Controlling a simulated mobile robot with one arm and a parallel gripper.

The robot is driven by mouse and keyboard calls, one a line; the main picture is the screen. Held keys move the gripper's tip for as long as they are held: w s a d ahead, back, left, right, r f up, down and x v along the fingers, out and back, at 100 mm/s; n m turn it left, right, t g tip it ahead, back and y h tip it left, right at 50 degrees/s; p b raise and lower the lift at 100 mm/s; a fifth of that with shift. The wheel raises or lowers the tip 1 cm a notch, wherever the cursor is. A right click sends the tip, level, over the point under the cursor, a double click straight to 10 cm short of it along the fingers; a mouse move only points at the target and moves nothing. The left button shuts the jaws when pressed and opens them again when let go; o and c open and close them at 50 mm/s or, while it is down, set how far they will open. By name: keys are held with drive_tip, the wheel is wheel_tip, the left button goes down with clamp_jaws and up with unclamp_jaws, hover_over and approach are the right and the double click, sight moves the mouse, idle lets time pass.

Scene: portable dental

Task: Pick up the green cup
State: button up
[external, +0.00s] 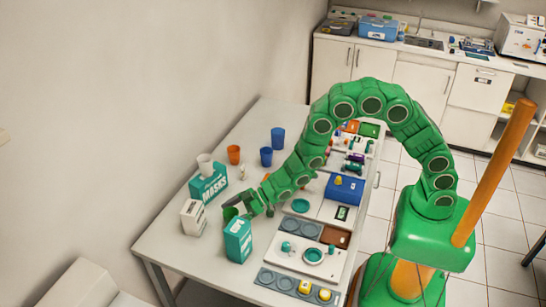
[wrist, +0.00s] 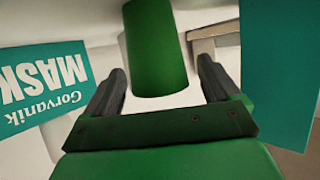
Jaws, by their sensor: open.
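The green cup (wrist: 156,50) shows in the wrist view, just ahead of my palm. Its lower end hangs into the gap between the two dark fingers of my gripper (wrist: 161,66). The fingers are spread, with a gap on each side of the cup. The cup's upper end is cut off by the picture's edge. In the external view my gripper (external: 234,208) is low over the table's left part, between boxes; I cannot clearly separate the cup from my green arm there.
A teal box (external: 238,241) stands close in front of my gripper. A white box (external: 193,217) is to its left, and a teal masks box (external: 208,186) is behind. Orange (external: 233,154) and blue cups (external: 266,156) stand farther back. Trays and dental items fill the table's right side.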

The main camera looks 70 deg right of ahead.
drive_tip(key=shift+x, duration=1.3)
drive_tip(key=shift+f, duration=0.1)
drive_tip(key=shift+d, duration=0.1)
drive_tip(key=c, duration=1)
